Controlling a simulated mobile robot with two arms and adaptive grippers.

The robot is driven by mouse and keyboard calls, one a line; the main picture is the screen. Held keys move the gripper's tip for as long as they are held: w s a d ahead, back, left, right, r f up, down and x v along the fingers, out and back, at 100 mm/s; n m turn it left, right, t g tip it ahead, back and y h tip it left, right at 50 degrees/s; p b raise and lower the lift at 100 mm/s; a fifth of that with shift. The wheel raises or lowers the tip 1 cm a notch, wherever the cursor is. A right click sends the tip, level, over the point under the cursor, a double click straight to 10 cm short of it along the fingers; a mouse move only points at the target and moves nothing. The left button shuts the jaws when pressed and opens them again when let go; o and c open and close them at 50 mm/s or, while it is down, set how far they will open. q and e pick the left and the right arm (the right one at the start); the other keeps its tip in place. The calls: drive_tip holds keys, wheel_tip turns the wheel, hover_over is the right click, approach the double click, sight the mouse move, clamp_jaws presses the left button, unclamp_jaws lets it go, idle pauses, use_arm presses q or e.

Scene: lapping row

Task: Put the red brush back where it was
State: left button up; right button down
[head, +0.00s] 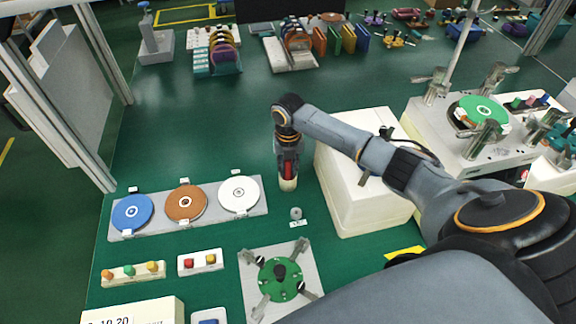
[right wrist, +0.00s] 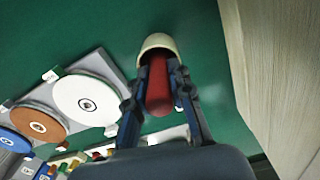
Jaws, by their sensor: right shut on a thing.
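My right gripper (head: 288,160) points down over the green table and is shut on the red brush (head: 288,170). In the right wrist view the red brush (right wrist: 158,85) lies between the two fingers (right wrist: 158,95). A cream, rounded piece (head: 288,184) is at the brush's far, lower end; I cannot tell whether it is part of the brush or a cup around it. I cannot tell whether it touches the table. My left gripper is not in view.
A white block (head: 360,200) stands close to the right of the gripper. A grey plate (head: 160,226) with blue, brown and white discs lies to the left. A small grey peg (head: 296,213) and a green-disc fixture (head: 280,279) are nearer.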

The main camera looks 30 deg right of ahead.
drive_tip(key=shift+f, duration=0.3)
drive_tip(key=c, duration=1.2)
unclamp_jaws()
drive_tip(key=shift+r, duration=0.25)
wheel_tip(320, 180, up, 12)
drive_tip(key=shift+f+b, duration=0.1)
drive_tip(key=shift+b, duration=0.7)
